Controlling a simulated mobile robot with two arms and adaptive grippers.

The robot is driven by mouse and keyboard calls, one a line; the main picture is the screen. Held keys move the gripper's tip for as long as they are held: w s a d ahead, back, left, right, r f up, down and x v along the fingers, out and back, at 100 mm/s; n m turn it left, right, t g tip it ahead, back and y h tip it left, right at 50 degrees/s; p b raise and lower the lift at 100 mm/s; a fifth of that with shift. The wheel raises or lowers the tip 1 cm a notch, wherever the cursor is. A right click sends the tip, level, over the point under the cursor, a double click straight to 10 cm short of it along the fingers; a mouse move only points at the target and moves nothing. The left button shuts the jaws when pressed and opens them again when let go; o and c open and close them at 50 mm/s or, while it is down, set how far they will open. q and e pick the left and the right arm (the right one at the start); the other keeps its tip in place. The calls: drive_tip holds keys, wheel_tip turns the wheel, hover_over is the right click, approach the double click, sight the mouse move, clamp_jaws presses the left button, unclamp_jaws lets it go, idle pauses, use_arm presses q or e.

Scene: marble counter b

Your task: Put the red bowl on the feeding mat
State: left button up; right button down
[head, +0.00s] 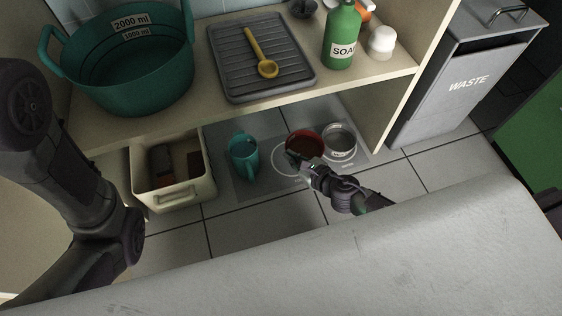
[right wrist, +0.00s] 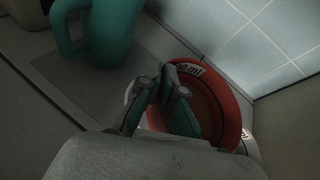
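The red bowl (head: 305,143) is over the grey feeding mat (head: 262,190) under the shelf, between a teal jug (head: 244,157) and a metal bowl (head: 341,141). It covers part of a pale ring marked on the mat. I cannot tell whether the bowl rests on the mat or is a little above it. My right gripper (head: 296,160) is at the bowl's near left rim. In the right wrist view its fingers (right wrist: 163,88) straddle the rim of the red bowl (right wrist: 236,112); whether they clamp it is unclear. My left gripper is outside the view.
A cream bin (head: 174,198) with dark items stands left of the mat. The shelf above carries a teal tub (head: 130,75), a grey tray (head: 229,73) with a yellow spoon (head: 265,62), and a green soap bottle (head: 341,38). A waste bin (head: 440,100) stands at the right.

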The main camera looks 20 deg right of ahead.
drive_tip(key=w+a+f+b, duration=0.1)
drive_tip(key=w+a+f, duration=0.1)
drive_tip(key=w, duration=0.1)
drive_tip(key=shift+w+a+f+b, duration=0.3)
drive_tip(key=shift+a+f+b, duration=0.05)
drive_tip(key=shift+f, duration=0.05)
wheel_tip(320, 180, down, 4)
drive_tip(key=b, duration=0.4)
drive_tip(key=shift+f, duration=0.1)
drive_tip(key=c, duration=1.3)
unclamp_jaws()
